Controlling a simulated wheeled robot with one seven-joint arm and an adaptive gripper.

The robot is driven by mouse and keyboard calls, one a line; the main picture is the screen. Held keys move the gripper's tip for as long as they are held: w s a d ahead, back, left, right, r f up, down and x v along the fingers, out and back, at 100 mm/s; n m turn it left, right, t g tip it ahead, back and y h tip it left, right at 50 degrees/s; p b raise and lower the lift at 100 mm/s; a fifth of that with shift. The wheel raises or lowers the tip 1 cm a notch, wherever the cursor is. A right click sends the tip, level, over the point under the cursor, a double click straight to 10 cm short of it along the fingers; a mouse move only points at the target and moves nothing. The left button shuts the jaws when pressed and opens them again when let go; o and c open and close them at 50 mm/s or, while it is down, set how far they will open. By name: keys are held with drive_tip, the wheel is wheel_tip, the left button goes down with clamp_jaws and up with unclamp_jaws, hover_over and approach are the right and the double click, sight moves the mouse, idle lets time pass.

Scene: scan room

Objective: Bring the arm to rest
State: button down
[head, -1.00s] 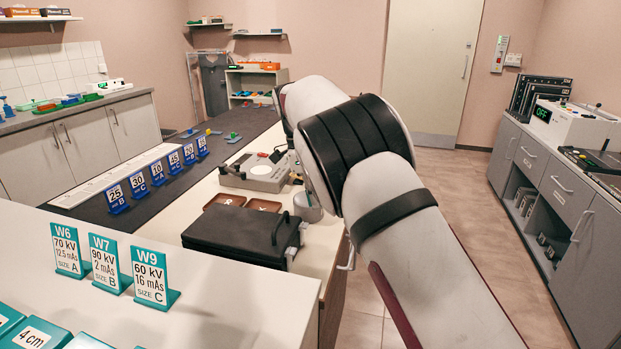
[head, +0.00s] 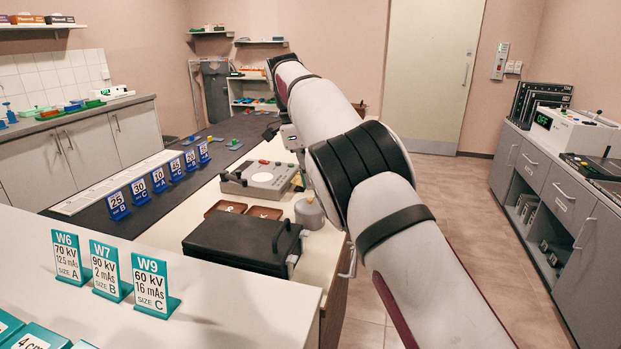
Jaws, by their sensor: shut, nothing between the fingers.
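My arm reaches from the lower right up and away over the right side of the worktop. Its far end bends down behind my own pale link. My gripper (head: 271,132) shows only as a small dark shape left of that link, above the far part of the worktop and beyond the grey control box. It is shut and holds nothing. Its fingers are small and partly hidden, and I cannot tell its exact height above the surface.
The grey control box (head: 260,179), a black case (head: 244,243) and brown trays (head: 226,208) lie near my arm. Blue number signs (head: 158,180) and teal cards (head: 109,269) stand at left. A right-hand counter (head: 555,190) borders open floor (head: 455,215).

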drive_tip(key=s+d+r+n+y+p, duration=0.25)
drive_tip(key=s+d+r, duration=0.25)
drive_tip(key=d+r, duration=0.6)
drive_tip(key=s+d+r+n+t+p, duration=0.1)
drive_tip(key=s+d+r+n, duration=0.25)
drive_tip(key=s, duration=0.25)
drive_tip(key=s+d+r+n+t, duration=0.1)
drive_tip(key=s+d+r+n, duration=0.15)
drive_tip(key=s+d, duration=0.25)
drive_tip(key=s+d+f+n+t+p, duration=0.1)
drive_tip(key=s+n, duration=0.3)
drive_tip(key=s, duration=0.5)
drive_tip(key=s+d+f+n+p, duration=0.1)
drive_tip(key=s+d+f+n, duration=0.2)
drive_tip(key=s, duration=0.7)
drive_tip(key=s+d+f+n+t+p, duration=0.1)
drive_tip(key=s+f+n, duration=0.3)
drive_tip(key=s, duration=0.6)
drive_tip(key=shift+d+n+t, duration=0.3)
drive_tip(key=shift+d+n, duration=0.05)
drive_tip(key=shift+d, duration=0.1)
